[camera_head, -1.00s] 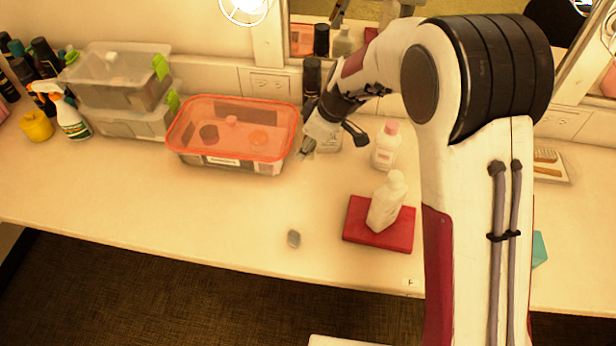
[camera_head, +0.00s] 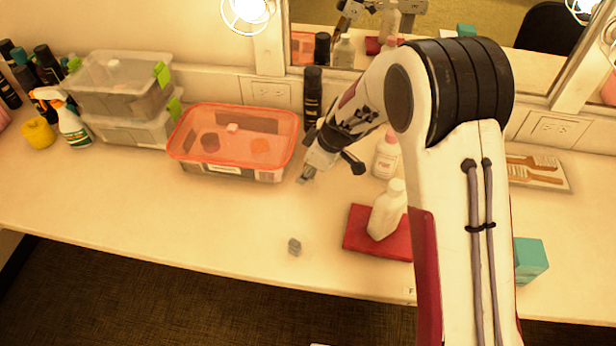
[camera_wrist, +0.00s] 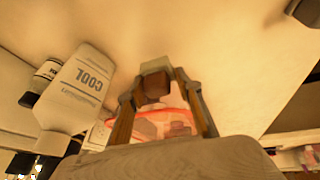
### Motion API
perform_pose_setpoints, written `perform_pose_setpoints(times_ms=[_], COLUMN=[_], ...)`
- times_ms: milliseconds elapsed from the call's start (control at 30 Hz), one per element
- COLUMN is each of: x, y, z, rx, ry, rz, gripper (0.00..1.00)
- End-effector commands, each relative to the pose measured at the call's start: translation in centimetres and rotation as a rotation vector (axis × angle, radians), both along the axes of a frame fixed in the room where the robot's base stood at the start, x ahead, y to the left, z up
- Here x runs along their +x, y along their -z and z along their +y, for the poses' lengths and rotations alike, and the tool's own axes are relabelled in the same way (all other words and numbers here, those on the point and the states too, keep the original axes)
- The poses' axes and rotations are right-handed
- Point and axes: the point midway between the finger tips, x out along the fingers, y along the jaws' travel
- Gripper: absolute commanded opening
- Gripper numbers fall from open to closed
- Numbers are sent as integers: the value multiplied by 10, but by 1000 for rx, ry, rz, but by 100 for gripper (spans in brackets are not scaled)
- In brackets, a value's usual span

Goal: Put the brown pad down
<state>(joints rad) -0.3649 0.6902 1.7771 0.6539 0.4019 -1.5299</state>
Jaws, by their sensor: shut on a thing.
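The brown pad (camera_wrist: 155,88) is a small block between my fingertips in the wrist view, with a brown face and a paler grey-green edge. My gripper (camera_wrist: 157,80) is shut on it. In the head view my gripper (camera_head: 306,177) is over the counter, just right of the orange-rimmed bin (camera_head: 180,152). The pad is too small and covered there to make out clearly. I cannot tell its exact height above the counter (camera_head: 220,215).
A small grey piece (camera_head: 294,246) lies on the counter in front. A pink-capped bottle (camera_head: 386,157) and a black bottle (camera_head: 312,92) stand near my gripper. The counter's left front is clear.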

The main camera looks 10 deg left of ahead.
Motion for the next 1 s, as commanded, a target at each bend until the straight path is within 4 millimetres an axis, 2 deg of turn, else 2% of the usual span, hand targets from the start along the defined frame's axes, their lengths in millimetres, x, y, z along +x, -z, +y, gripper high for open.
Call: perform_pose_setpoints(times_ms=[167, 533, 1000], x=[0, 0, 0], y=[3, 35, 39], z=[0, 0, 0], rx=[0, -1, -1], ry=[0, 0, 0], rz=[1, 1, 0], gripper=[17, 17, 16])
